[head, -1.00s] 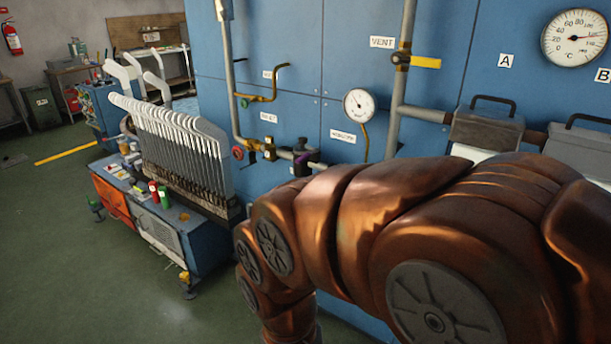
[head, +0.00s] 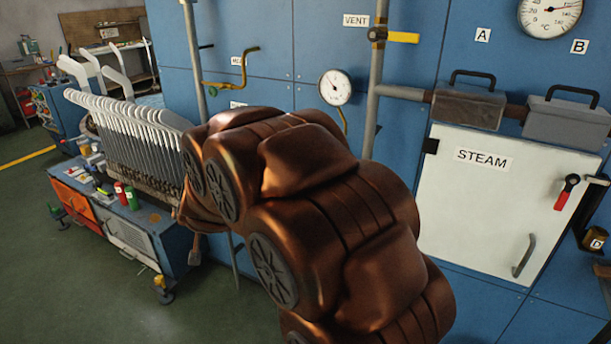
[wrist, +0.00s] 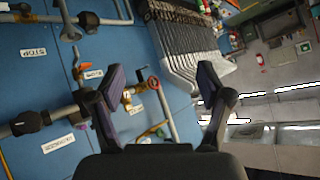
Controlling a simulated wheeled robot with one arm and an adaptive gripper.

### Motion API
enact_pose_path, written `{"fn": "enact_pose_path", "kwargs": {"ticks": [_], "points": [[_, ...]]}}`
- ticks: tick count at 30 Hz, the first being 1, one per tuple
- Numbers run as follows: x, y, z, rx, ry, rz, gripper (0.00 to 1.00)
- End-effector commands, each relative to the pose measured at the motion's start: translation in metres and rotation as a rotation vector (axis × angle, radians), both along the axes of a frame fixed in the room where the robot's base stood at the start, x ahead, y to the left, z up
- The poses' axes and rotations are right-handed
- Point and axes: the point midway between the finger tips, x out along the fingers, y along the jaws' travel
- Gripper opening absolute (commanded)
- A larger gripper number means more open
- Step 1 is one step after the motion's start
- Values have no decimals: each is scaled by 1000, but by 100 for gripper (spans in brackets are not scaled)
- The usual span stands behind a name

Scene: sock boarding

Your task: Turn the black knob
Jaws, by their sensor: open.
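In the wrist view a dark round knob (wrist: 30,122) sits on a grey pipe at the left edge, and another dark knob-like fitting (wrist: 70,32) sits on a pipe near the STOP label. I cannot tell for sure which is the black knob. My gripper (wrist: 162,84) is open and empty in the wrist view, its dark, purple-padded fingers spread apart. Both knobs lie left of the fingers, untouched. In the head view my arm hides the gripper and the lower pipework. A black pivot with a red lever (head: 567,190) is on the right.
The blue panel (head: 265,30) carries pipes, a gauge (head: 335,87) and a yellow handle (head: 403,37). The white STEAM door (head: 480,205) is on the right. A rack of white sock boards (head: 125,130) stands on a blue cart on the left. Open floor lies at the lower left.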

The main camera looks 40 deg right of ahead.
Motion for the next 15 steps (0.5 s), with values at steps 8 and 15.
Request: {"fn": "enact_pose_path", "kwargs": {"ticks": [8,15], "points": [[32,-125,-12,-189,-193,-367,78],[3,-223,-16,-432,-287,-679,78]]}}
